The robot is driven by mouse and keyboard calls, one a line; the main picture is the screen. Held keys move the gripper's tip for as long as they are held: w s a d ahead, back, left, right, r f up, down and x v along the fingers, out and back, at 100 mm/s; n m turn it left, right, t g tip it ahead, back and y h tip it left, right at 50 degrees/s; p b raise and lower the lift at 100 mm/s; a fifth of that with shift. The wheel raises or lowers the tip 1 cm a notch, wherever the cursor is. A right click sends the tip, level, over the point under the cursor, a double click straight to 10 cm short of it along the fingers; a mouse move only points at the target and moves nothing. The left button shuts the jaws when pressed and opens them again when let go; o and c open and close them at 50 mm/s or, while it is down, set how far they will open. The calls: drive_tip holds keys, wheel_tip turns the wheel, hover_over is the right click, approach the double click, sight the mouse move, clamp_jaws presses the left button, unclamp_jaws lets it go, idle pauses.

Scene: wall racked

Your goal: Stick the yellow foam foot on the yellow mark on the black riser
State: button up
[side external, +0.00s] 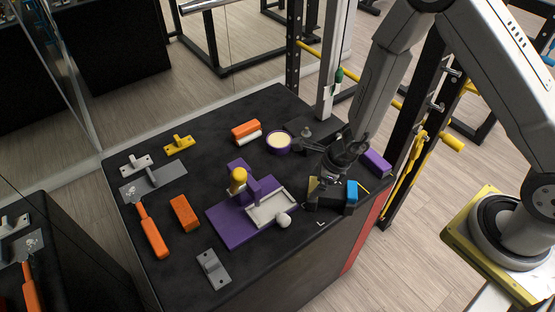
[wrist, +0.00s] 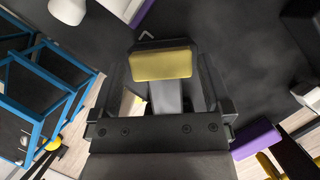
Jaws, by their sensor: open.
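The black riser (side external: 326,201) stands at the near right part of the dark bench top, below my gripper. My gripper (side external: 335,172) is open and points down over it. In the wrist view a yellow block (wrist: 162,65), which looks like the foam foot, lies between and just beyond my two dark fingertips. I cannot tell whether the fingers touch it. A yellow patch also shows on the riser's left side in the side view (side external: 313,185). I cannot tell whether it is the foot or the mark. My gripper hides part of the riser top.
A blue block (side external: 352,191) is at the riser's right end. A purple block (side external: 376,163) lies behind it. Rack posts rise behind the bench.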

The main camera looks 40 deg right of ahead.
drive_tip(key=v, duration=0.7)
idle(0.3)
drive_tip(key=shift+r, duration=0.15)
idle(0.5)
wheel_tip(320, 180, up, 7)
drive_tip(key=n, duration=1.4)
hover_over(326, 192)
drive_tip(key=s+d, duration=0.1)
drive_tip(key=s, duration=0.2)
drive_tip(key=s+d+r+n+h, duration=0.3)
drive_tip(key=s+d+r+n, duration=0.1)
drive_tip(key=n, duration=0.9)
drive_tip(key=shift+d+r+g, duration=0.3)
drive_tip(key=shift+d+r, duration=0.4)
drive_tip(key=shift+r, duration=0.15)
